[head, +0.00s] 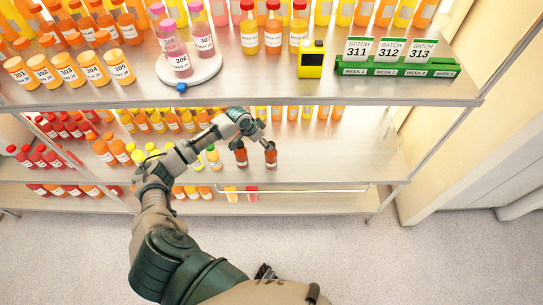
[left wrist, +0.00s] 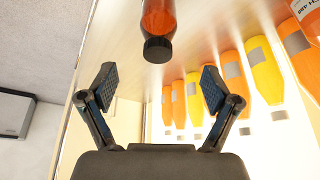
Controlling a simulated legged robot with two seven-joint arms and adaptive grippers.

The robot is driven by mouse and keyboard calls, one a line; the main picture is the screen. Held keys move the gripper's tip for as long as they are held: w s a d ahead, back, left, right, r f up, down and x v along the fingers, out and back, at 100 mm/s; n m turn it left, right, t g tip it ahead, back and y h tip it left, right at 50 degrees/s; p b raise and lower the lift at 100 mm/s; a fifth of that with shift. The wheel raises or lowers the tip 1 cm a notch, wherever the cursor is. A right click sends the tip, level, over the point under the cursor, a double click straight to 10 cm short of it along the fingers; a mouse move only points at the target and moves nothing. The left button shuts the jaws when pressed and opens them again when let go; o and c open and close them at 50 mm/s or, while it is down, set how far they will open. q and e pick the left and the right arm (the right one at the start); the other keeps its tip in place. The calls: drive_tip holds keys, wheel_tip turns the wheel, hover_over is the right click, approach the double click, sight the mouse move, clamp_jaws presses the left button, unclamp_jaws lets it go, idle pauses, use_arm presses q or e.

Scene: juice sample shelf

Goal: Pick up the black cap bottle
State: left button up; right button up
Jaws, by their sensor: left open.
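Two dark amber-red bottles stand side by side near the front of the middle shelf in the head view, a left one (head: 241,156) and a right one (head: 271,156). Their tops are small and partly hidden by my gripper. My left gripper (head: 250,138) is at these bottles, with its fingers apart. In the left wrist view, a black cap bottle (left wrist: 158,28) appears upside down beyond the open gripper (left wrist: 158,88), roughly centred between the fingertips. The cap points toward the gripper and looks apart from both fingers. My right gripper is not in view.
The upper shelf (head: 250,78) overhangs the bottles. It carries orange bottles, a white round stand (head: 188,66), a yellow device (head: 311,60) and a green card rack (head: 400,70). Juice rows stand behind and left on the middle shelf; its right part (head: 340,160) is clear.

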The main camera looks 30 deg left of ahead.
sight(274, 150)
use_arm(q)
drive_tip(key=x, duration=0.5)
drive_tip(key=shift+d+b, duration=0.15)
drive_tip(key=shift+b, duration=0.15)
drive_tip(key=shift+w+f, duration=0.15)
drive_tip(key=shift+f, duration=0.45)
drive_tip(key=b+x, duration=0.1)
drive_tip(key=x, duration=0.4)
drive_tip(key=shift+d, duration=0.2)
drive_tip(key=shift+a, duration=0.25)
drive_tip(key=c, duration=1.5)
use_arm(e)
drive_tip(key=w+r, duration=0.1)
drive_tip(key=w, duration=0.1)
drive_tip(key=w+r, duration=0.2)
